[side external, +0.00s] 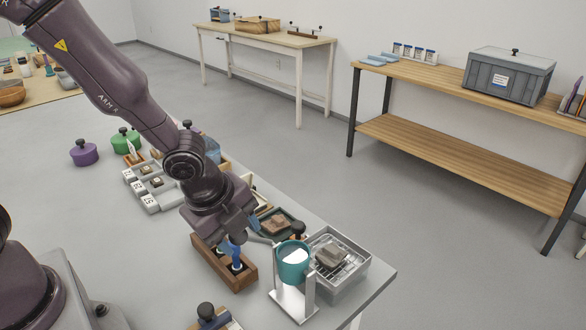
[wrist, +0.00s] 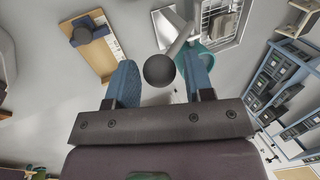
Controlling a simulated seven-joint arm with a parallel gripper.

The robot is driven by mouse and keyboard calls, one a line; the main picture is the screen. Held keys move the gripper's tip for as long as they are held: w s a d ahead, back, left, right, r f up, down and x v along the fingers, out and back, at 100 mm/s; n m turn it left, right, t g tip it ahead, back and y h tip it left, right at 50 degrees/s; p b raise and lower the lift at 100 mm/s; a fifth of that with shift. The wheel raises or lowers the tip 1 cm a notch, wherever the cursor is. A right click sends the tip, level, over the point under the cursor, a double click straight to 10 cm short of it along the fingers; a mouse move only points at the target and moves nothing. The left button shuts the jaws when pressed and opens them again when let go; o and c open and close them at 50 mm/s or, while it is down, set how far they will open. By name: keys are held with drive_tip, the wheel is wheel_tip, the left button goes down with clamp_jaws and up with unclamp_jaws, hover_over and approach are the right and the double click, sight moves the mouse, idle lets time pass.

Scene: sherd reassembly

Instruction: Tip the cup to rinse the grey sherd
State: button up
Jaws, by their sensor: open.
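The teal cup (side external: 293,262) is held in a pale metal stand (side external: 292,303) and shows white inside its mouth. In the wrist view the cup (wrist: 192,68) is partly hidden behind a grey lever (wrist: 181,38) that ends in a black ball knob (wrist: 159,71). The grey sherd (side external: 331,255) lies on a wire rack in a grey tray, beside the cup; it also shows in the wrist view (wrist: 224,24). My gripper (side external: 236,250) is left of the cup. Its blue fingers are open, with the knob between them in the wrist view; I cannot tell contact.
The grey tray (side external: 358,277) stands near the table's right corner. A wooden box (side external: 212,265) is under and left of my gripper. A dark tray with a brown sherd (side external: 275,222) lies behind. A wooden board with a black knob (wrist: 101,55) is at the front.

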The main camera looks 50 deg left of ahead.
drive_tip(key=shift+w+f, duration=0.2)
drive_tip(key=shift+f, duration=0.25)
drive_tip(key=shift+w+r+g, duration=0.8)
drive_tip(key=shift+w+r, duration=0.2)
drive_tip(key=shift+w, duration=0.25)
drive_tip(key=shift+w+r+g, duration=0.2)
drive_tip(key=shift+w+g, duration=0.2)
drive_tip(key=shift+w, duration=0.3)
drive_tip(key=shift+w+r+g, duration=0.2)
drive_tip(key=shift+w+g, duration=0.2)
drive_tip(key=shift+w, duration=0.3)
drive_tip(key=w+r+g, duration=0.2)
drive_tip(key=w+r, duration=0.2)
drive_tip(key=w, duration=0.2)
drive_tip(key=shift+w+r+g, duration=0.15)
drive_tip(key=shift+w+g, duration=0.1)
drive_tip(key=shift+g, duration=0.15)
drive_tip(key=shift+r, duration=0.15)
